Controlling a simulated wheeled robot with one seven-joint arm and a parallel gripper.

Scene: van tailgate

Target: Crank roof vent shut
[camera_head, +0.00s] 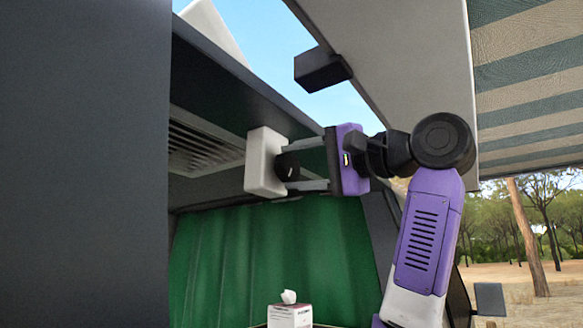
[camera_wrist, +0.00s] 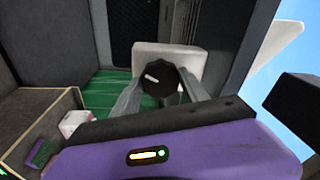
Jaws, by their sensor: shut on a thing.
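A white housing (camera_head: 264,162) is fixed under the dark roof edge and carries a black crank knob (camera_head: 287,167). My gripper (camera_head: 289,170) reaches in from the right, its two grey fingers shut on the knob from either side. In the wrist view the knob (camera_wrist: 158,86) sits between the fingers in front of the white housing (camera_wrist: 170,58), with a white mark on its face pointing to the upper left. A white panel (camera_head: 212,28), which looks like the roof vent lid, stands tilted up above the roof; it also shows in the wrist view (camera_wrist: 276,48).
A slatted grille (camera_head: 200,150) is left of the housing. A black block (camera_head: 322,68) hangs on the raised tailgate (camera_head: 415,70), above my arm. A green curtain (camera_head: 265,250) and a tissue box (camera_head: 289,315) are below. Open air lies to the right.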

